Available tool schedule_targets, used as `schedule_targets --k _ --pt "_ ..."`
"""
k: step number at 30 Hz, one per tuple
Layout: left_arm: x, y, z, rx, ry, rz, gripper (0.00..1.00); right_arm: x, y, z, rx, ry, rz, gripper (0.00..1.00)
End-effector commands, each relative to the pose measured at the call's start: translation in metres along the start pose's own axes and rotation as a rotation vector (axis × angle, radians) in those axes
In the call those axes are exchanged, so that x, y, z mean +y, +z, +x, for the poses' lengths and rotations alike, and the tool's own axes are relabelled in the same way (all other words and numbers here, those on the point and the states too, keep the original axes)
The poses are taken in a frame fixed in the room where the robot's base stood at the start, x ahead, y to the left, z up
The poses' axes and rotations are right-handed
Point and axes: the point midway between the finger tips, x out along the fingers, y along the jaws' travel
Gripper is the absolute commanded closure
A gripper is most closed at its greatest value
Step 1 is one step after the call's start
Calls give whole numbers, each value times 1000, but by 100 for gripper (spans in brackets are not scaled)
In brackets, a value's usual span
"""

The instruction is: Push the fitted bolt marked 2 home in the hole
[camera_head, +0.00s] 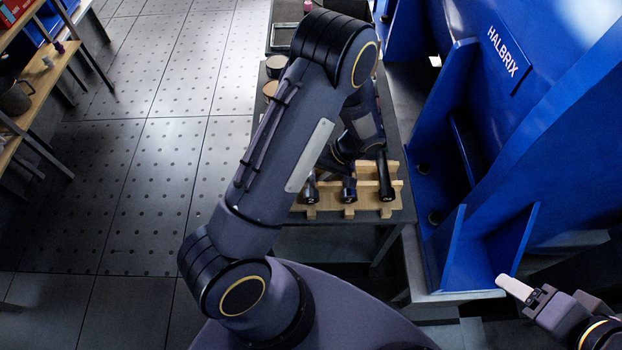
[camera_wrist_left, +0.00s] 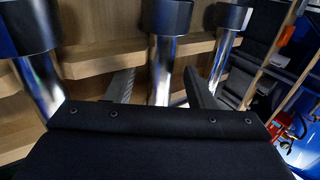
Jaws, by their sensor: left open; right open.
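The blue motor's foot (camera_head: 440,200) shows two dark round spots, one (camera_head: 423,168) behind the other (camera_head: 435,216). I cannot tell whether these are holes or bolt heads, and no mark 2 is readable. A wooden rack (camera_head: 330,211) holds three black-headed bolts, the left (camera_head: 310,192), the middle (camera_head: 349,190) and the right (camera_head: 386,180). In the left wrist view, my open left gripper (camera_wrist_left: 163,88) has its fingers either side of the middle bolt's bright shank (camera_wrist_left: 161,68). My arm hides most of this gripper in the head view. My open right gripper (camera_head: 517,289) is empty, in front of the motor.
The rack stands on a dark table (camera_head: 403,150) beside the motor (camera_head: 490,110). Round brownish containers (camera_head: 275,66) stand at its far left. Shelves (camera_head: 38,98) line the left edge. The tiled floor (camera_head: 150,140) between is clear.

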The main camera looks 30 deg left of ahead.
Motion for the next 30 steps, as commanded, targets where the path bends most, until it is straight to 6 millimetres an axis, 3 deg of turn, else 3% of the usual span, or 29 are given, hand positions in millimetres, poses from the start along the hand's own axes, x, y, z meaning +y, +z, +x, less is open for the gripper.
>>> schedule_targets --k 8,20,30 --pt "0 0 5 1 2 -1 51 0 0 0 0 0 0 37" --pt "0 0 4 1 2 0 100 0 0 0 0 0 0 37" --pt "0 0 4 1 1 -1 100 0 0 0 0 0 0 37"
